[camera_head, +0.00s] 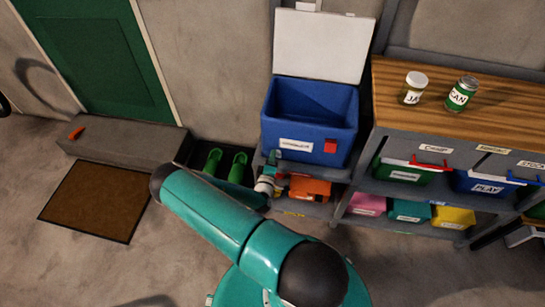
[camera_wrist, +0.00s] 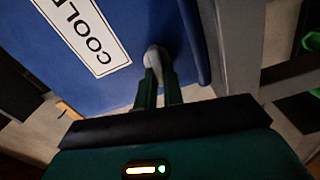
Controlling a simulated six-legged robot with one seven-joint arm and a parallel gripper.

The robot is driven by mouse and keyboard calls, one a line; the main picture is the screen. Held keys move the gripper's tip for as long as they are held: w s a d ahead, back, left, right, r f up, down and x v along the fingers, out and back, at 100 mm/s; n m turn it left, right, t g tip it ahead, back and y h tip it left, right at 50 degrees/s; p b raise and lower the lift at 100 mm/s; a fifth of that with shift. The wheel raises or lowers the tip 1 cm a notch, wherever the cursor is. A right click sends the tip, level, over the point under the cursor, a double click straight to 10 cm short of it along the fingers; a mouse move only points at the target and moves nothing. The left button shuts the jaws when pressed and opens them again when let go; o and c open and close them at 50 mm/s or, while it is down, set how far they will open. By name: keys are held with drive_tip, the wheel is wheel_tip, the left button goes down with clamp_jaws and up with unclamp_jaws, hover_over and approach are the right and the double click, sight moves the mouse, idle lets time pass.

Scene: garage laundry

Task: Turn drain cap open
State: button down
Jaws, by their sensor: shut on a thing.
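The blue cooler (camera_head: 344,112) stands on a low grey shelf with its white lid (camera_head: 322,45) raised. Its white label shows in both views. In the wrist view a pale grey drain cap (camera_wrist: 153,57) sits low on the cooler's blue wall (camera_wrist: 180,25), beside the label. My gripper (camera_wrist: 158,78) is shut on the cap, with its two dark green fingers close together at it. In the head view my gripper (camera_head: 270,168) is at the cooler's lower left corner, and the cap cannot be made out there.
An orange object (camera_head: 309,189) lies on the shelf below the cooler. Green boots (camera_head: 238,167) stand left of it. A wooden-topped shelf unit (camera_head: 440,98) with a jar (camera_head: 412,92), a can (camera_head: 460,94) and bins is at right. Floor around the brown mat (camera_head: 95,202) is clear.

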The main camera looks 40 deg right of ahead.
drive_tip(key=shift+s+f+n, duration=0.15)
drive_tip(key=shift+f+n, duration=0.1)
drive_tip(key=shift+n, duration=0.85)
drive_tip(key=c, duration=1.5)
unclamp_jaws()
drive_tip(key=shift+r, duration=0.1)
drive_tip(key=v, duration=1.3)
drive_tip(key=shift+s+a, duration=0.15)
drive_tip(key=shift+a, duration=0.2)
